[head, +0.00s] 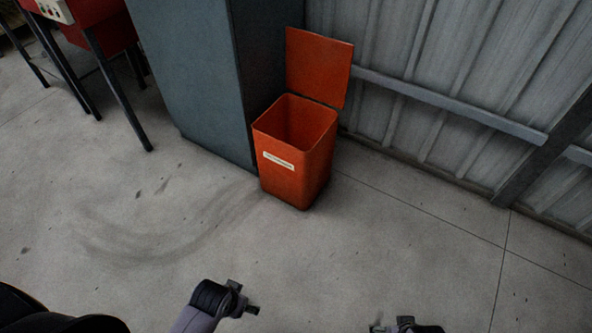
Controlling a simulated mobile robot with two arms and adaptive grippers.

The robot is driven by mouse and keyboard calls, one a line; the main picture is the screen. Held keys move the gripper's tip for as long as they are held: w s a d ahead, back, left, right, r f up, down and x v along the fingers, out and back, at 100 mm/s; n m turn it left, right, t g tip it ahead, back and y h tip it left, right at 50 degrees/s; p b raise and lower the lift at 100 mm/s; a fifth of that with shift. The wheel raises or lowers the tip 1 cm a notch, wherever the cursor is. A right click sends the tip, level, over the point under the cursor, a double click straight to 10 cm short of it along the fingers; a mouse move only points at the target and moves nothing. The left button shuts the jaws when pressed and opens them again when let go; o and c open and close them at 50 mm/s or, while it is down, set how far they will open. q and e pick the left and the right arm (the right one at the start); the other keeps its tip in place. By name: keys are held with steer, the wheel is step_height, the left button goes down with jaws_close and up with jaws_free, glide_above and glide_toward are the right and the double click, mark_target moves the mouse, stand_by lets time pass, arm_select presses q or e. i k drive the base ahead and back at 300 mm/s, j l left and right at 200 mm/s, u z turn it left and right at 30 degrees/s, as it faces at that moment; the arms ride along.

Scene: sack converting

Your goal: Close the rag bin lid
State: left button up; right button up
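The rag bin (288,179) is an orange-red, open-topped bin with a pale label on its front. It stands upright on the floor in the upper middle of the head view. Its lid (318,66) is open, standing upright at the back of the bin. My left gripper (246,301) is at the bottom of the view, well in front of the bin and apart from it. My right gripper (392,326) shows only in part at the bottom edge, also apart from the bin. I cannot make out the finger opening of either one.
A grey-blue cabinet (200,75) stands close to the bin's left. A corrugated wall (425,60) with a horizontal rail (450,103) runs behind it. A red machine on dark legs (120,95) is at upper left. The concrete floor (130,225) before the bin is clear.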

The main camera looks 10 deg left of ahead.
mark_target(318, 68)
steer(key=i+j+z, duration=0.2)
steer(key=i+j, duration=0.15)
steer(key=i+j+z, duration=0.2)
steer(key=i+j, duration=0.15)
steer(key=j, duration=0.2)
